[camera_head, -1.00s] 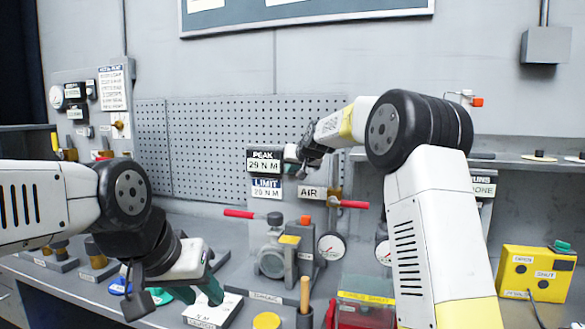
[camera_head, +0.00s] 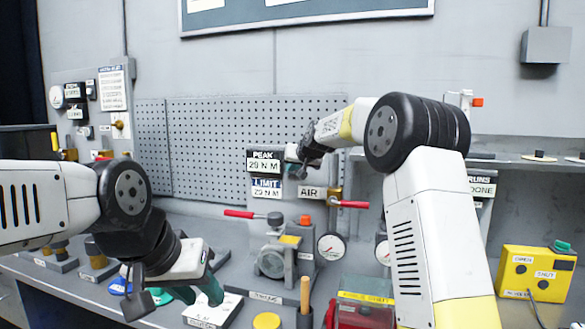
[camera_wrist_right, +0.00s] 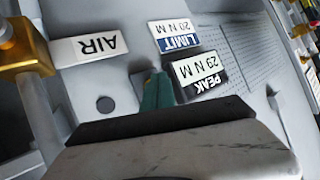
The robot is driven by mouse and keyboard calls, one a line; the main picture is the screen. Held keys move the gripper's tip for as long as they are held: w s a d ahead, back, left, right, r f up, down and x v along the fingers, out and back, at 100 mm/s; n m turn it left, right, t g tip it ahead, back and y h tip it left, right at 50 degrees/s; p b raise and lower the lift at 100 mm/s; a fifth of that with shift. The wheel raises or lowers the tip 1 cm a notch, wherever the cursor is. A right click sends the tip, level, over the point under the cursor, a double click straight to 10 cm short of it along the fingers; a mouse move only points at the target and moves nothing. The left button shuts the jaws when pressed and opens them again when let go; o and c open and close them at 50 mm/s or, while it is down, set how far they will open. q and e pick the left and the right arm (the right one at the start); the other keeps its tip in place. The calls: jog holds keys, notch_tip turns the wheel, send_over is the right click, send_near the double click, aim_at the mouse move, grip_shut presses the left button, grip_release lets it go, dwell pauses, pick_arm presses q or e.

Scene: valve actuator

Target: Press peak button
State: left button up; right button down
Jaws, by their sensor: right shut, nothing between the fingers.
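The PEAK display (camera_head: 264,161) reads about 29 N M and sits above the LIMIT display (camera_head: 267,188) on a grey panel. Both show upside down in the right wrist view, PEAK (camera_wrist_right: 199,75) and LIMIT (camera_wrist_right: 174,36). My right gripper (camera_head: 291,155) is shut and empty, its teal fingertips (camera_wrist_right: 157,88) at the panel beside the PEAK display. I cannot tell whether they touch it. No button labelled peak is clearly visible; the fingers may cover it. A dark round spot (camera_wrist_right: 105,103) shows on the panel. My left gripper (camera_head: 205,290) is low over the bench, its jaws unclear.
An AIR label (camera_head: 312,192) and brass fitting (camera_head: 335,193) sit beside the displays. Below are a valve with red handles (camera_head: 272,258), a gauge (camera_head: 331,247) and a red box (camera_head: 362,313). A yellow button box (camera_head: 537,272) stands at right.

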jog(key=shift+w+d, duration=0.25)
jog(key=shift+w, duration=0.4)
dwell(0.8)
jog(key=shift+s, duration=0.1)
jog(key=shift+s+a, duration=0.35)
jog(key=shift+s, duration=0.45)
jog(key=s, duration=0.1)
jog(key=s+a, duration=0.1)
jog(key=s, duration=0.2)
jog(key=shift+s+a, duration=0.25)
jog(key=shift+s, duration=0.15)
dwell(0.5)
